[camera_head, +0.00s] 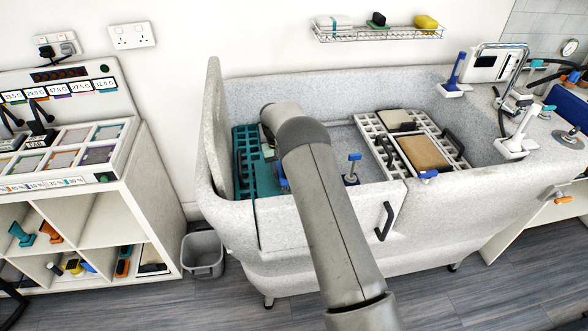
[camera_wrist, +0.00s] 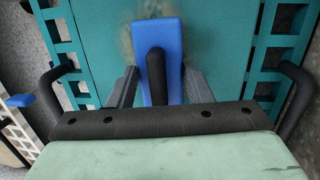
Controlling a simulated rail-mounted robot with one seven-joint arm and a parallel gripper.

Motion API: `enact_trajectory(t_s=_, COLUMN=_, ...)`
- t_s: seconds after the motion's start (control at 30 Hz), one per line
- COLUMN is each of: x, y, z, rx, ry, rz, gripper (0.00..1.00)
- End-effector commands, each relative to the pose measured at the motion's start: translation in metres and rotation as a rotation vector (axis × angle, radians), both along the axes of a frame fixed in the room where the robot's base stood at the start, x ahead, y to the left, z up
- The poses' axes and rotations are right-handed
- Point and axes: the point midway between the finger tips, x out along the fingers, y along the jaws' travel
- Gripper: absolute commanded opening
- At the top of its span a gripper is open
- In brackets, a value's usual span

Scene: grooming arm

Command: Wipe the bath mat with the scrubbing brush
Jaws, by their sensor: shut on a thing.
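The teal bath mat (camera_wrist: 213,45) is a flat panel between slotted teal sides with black handles. In the head view the mat (camera_head: 262,181) lies in the left part of the tub, partly behind my arm. A brownish smudge (camera_wrist: 126,42) shows on it around the brush. The scrubbing brush (camera_wrist: 172,38) has a blue body and a black grip. My gripper (camera_wrist: 158,88) is shut on the brush, with a grey finger on each side. The brush is over the smudge; I cannot tell whether it touches the mat. My arm mostly hides the gripper in the head view.
The grey tub (camera_head: 335,222) has a raised left wall and a front door with a black handle. A white slotted rack (camera_head: 372,128) with grey and tan pads stands right of the mat. A blue-topped tool (camera_head: 353,158) stands between them. A shelf unit (camera_head: 150,200) is left.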

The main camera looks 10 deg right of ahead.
Motion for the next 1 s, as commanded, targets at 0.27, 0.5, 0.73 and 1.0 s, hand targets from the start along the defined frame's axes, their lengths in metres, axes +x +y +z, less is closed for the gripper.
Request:
enact_trajectory(t_s=0.27, x=-0.027, y=0.001, z=0.001, rx=0.000, ry=0.004, rz=-0.001, gripper=0.27)
enact_trajectory(t_s=0.5, x=-0.048, y=0.002, z=0.002, rx=0.000, ry=0.004, rz=-0.002, gripper=0.27)
enact_trajectory(t_s=0.73, x=-0.069, y=0.003, z=0.002, rx=0.000, ry=0.004, rz=-0.002, gripper=0.27)
enact_trajectory(t_s=1.0, x=-0.093, y=0.004, z=0.002, rx=0.000, ry=0.003, rz=-0.003, gripper=0.27)
